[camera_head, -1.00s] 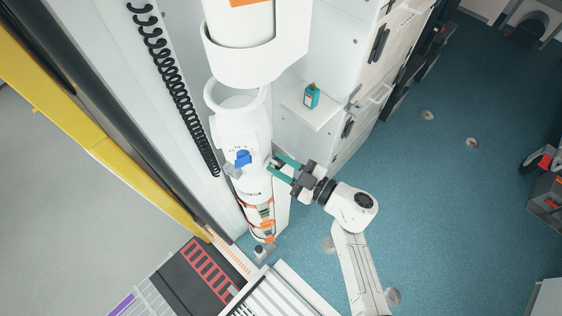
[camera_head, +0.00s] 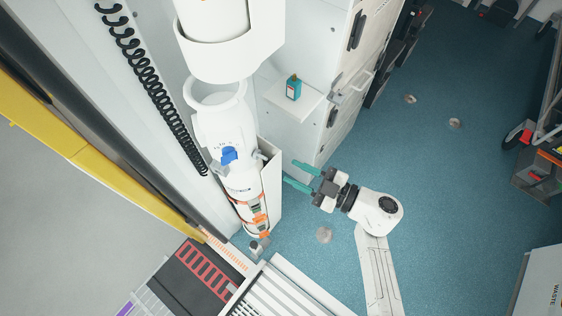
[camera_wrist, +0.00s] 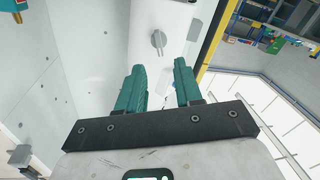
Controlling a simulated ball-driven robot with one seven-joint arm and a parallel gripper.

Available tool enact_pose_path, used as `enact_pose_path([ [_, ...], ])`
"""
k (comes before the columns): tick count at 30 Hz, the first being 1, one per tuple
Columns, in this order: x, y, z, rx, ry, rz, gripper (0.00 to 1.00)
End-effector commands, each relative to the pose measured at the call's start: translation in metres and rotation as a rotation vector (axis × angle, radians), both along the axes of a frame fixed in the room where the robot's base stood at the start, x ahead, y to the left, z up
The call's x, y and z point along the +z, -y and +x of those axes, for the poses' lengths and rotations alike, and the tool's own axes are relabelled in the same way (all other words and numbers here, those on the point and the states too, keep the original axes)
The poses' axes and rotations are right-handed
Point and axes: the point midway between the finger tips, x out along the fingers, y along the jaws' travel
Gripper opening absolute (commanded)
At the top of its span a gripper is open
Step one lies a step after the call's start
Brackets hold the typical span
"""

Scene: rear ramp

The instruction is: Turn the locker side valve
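A grey valve knob (camera_wrist: 158,40) sticks out from a white side panel in the wrist view, ahead of and slightly left of the midpoint between my fingertips. In the head view a small grey part that looks like this knob (camera_head: 262,155) shows at the edge of the white side panel, beside the white cylinder. My gripper (camera_head: 290,171) is to the right of that panel, with a gap between. Its two teal fingers are apart and nothing is between them; they also show in the wrist view (camera_wrist: 161,72).
A white cylinder (camera_head: 222,118) with a blue knob (camera_head: 229,154) and orange straps stands left of the panel. A teal bottle (camera_head: 293,87) sits on a small white shelf (camera_head: 290,104) above my gripper in the picture. Blue floor to the right is largely open.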

Motion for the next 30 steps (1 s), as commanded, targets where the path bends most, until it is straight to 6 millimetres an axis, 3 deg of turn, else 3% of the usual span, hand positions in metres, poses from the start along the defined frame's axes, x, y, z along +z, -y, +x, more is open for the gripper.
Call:
enact_pose_path([
  [8,0.0,0.021,-0.011,0.0,0.0,-0.001,0.35],
  [30,0.0,0.021,-0.011,0.001,0.001,0.0,0.35],
])
